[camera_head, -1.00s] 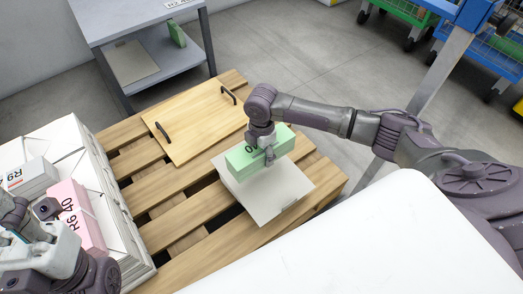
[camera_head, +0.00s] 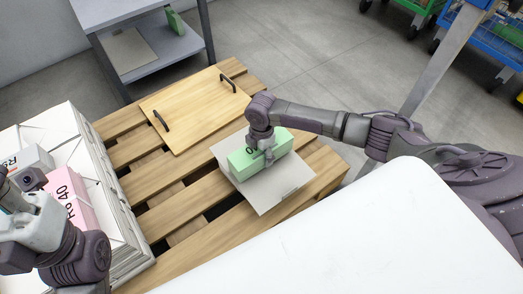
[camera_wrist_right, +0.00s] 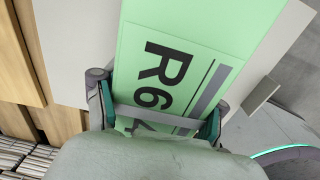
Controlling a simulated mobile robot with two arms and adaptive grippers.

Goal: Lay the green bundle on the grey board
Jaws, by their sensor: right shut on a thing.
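The green bundle (camera_head: 243,160) is a pale green block with dark lettering. My right gripper (camera_head: 268,157) is shut on it, with a finger on each long side. In the right wrist view the green bundle (camera_wrist_right: 200,30) reads "R6 4" and lies between the two fingers (camera_wrist_right: 158,118). The grey board (camera_head: 270,195) is a flat square on the pallet, directly under the bundle. The bundle is over its back part; I cannot tell whether it touches the board. My left gripper is at the lower left, mostly cut off, and its fingers cannot be made out.
A wooden board with two black handles (camera_head: 190,105) lies on the pallet (camera_head: 160,222) behind the grey board. A pink bundle (camera_head: 72,198) lies on the paper stack (camera_head: 105,205) at the left. A grey shelf table (camera_head: 165,62) stands at the back. A white surface fills the front right.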

